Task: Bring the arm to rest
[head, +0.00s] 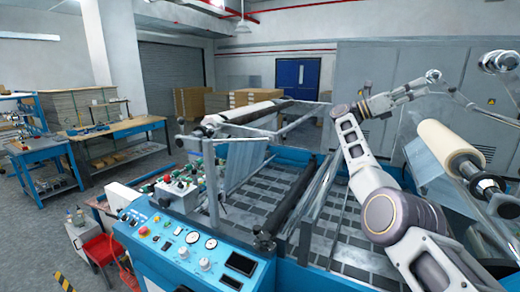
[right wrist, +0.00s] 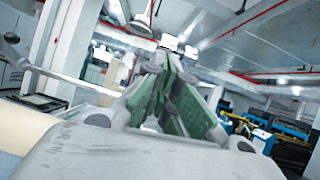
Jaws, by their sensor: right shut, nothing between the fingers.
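My right arm rises from the lower right of the head view, with its elbow bent, over the laminating machine. My right gripper (head: 434,76) is at the far end of the arm, raised in the air near a metal bar at the upper right. In the right wrist view the gripper (right wrist: 165,75) shows its green-padded fingers closed together with nothing between them. My left arm and gripper are not in the head view.
The blue laminating machine (head: 185,247) with its control panel fills the front. A cream roll (head: 447,146) sits at the right, close to my arm. Grey cabinets (head: 366,66) stand behind. A workbench (head: 117,128) is at the left, with open floor before it.

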